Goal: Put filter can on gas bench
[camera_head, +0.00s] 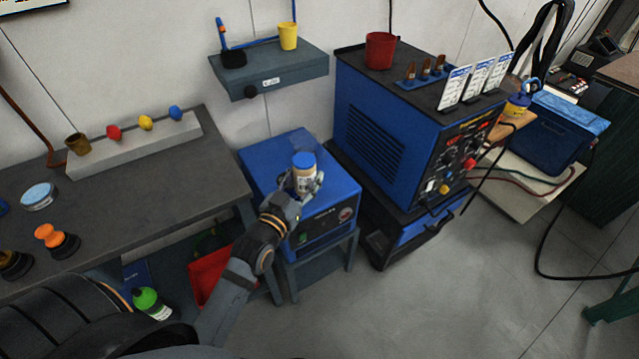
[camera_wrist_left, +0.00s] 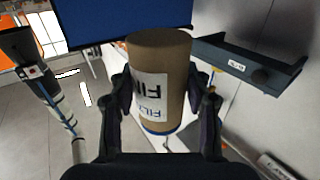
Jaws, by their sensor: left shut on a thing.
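The filter can (camera_head: 304,179) is a tan cylinder with a blue lid and a white label. My left gripper (camera_head: 306,188) is shut on it and holds it upright over the blue box unit (camera_head: 338,176); I cannot tell whether the can touches the top. A grey bench (camera_head: 120,210) stands at the left; no sign in view names a gas bench. My right gripper is not in view.
A wall shelf (camera_head: 270,72) holds a yellow cup (camera_head: 288,36). The large blue welding machine (camera_head: 385,120) stands close right of the can, with a red cup (camera_head: 380,50) on top. The grey bench carries a block with coloured knobs (camera_head: 145,146). A red bin (camera_head: 208,277) sits below.

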